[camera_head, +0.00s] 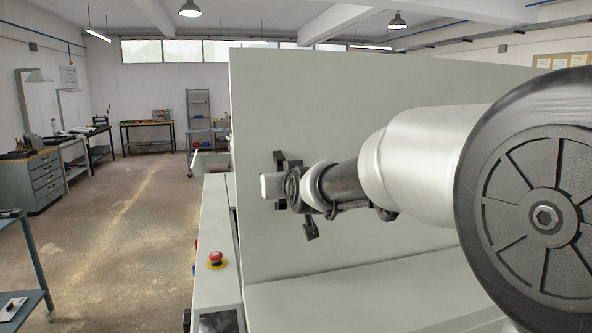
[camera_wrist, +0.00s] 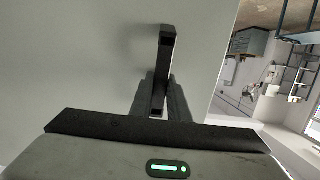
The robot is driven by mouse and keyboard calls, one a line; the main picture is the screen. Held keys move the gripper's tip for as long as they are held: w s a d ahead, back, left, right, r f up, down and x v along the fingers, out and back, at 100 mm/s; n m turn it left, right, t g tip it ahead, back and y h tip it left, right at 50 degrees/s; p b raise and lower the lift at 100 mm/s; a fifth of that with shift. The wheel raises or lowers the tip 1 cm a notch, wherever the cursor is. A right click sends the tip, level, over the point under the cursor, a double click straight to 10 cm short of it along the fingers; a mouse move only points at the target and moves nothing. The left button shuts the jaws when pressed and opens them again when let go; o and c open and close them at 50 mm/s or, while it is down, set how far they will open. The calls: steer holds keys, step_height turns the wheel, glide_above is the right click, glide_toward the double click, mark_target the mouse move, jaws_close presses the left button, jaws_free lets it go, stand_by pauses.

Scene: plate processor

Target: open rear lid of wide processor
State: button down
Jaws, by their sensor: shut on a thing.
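The lid (camera_head: 340,100) is a broad, flat, pale grey-green panel. It stands steeply upright above the wide processor's body (camera_head: 215,220) in the head view and fills the left of the wrist view (camera_wrist: 70,60). A dark bar handle (camera_wrist: 167,50) sticks out of the lid's face near its edge. My gripper (camera_wrist: 160,95) is shut on this handle, with the dark fingers on its near part. In the head view my arm reaches in from the right, and my wrist partly covers the handle (camera_head: 310,229). The lid's hinge and the finger contact are not clearly visible.
A red emergency stop button (camera_head: 215,258) sits on the processor's left ledge. A blue-framed table (camera_head: 35,260) stands at the left edge. A drawer cabinet (camera_head: 45,180), workbench (camera_head: 147,124) and shelf rack (camera_head: 199,110) stand farther back. The floor (camera_head: 125,220) between is clear.

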steer(key=w+p, duration=0.2)
steer(key=w+a+g+p, duration=0.1)
steer(key=shift+w+r, duration=0.2)
steer(key=shift+r, duration=0.15)
steer(key=shift+w+f+p, duration=0.25)
steer(key=shift+p, duration=0.15)
steer(key=c, duration=1.7)
jaws_free()
steer(key=shift+s, duration=0.1)
steer(key=b+v, duration=0.3)
steer(key=v, duration=1.4)
steer(key=shift+s+r, duration=0.15)
steer(key=shift+r, duration=0.1)
